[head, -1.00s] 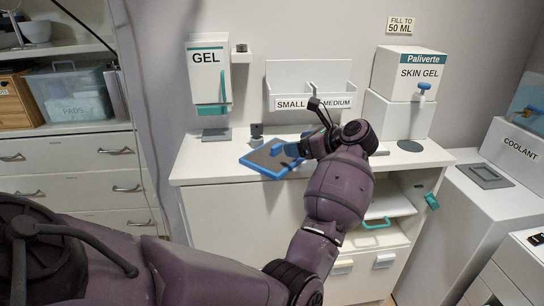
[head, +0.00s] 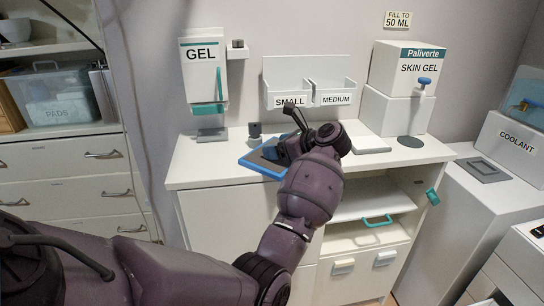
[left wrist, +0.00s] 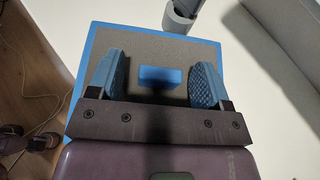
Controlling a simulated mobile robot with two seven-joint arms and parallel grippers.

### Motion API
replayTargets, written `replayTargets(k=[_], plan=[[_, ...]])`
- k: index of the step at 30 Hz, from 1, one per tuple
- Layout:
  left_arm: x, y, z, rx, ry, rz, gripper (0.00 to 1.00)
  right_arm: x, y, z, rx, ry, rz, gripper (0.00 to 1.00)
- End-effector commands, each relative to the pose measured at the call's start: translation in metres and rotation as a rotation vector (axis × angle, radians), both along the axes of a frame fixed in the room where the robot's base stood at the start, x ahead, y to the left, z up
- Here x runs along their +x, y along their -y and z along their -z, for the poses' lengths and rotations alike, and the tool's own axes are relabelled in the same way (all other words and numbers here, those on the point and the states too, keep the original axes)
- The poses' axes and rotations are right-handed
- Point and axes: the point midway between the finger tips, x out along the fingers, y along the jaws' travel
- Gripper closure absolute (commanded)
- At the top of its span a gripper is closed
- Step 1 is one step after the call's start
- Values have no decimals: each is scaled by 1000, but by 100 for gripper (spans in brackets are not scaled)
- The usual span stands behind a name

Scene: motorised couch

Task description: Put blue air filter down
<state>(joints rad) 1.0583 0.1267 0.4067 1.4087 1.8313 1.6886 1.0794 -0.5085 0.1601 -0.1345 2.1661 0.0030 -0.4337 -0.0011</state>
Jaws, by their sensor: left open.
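The blue air filter (head: 258,170), a flat panel with a blue frame and grey mesh, lies on the white counter (head: 205,172) close to its front edge. In the left wrist view the filter (left wrist: 140,45) shows a small blue block (left wrist: 160,77) in its middle. My left gripper (head: 272,152) is right over the filter, with its arm hiding the right part in the head view. Its two blue fingers (left wrist: 157,82) stand open on either side of the block, with gaps on both sides. My right gripper is not in view.
A small dark fixture (head: 255,133) stands behind the filter. A gel dispenser (head: 204,75) and a small/medium holder (head: 308,90) are on the wall. The skin gel box (head: 402,72) is at the counter's right. An open shelf (head: 372,203) lies below.

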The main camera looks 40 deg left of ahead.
Motion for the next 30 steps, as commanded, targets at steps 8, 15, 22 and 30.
replayTargets(k=[8,15,22,30], plan=[[0,0,-1,0,0,1,37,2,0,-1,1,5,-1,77],[0,0,-1,-1,0,1,74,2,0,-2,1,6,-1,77],[0,1,-1,0,0,1,87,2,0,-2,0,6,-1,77],[1,1,-22,-1,8,2,87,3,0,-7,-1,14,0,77]])
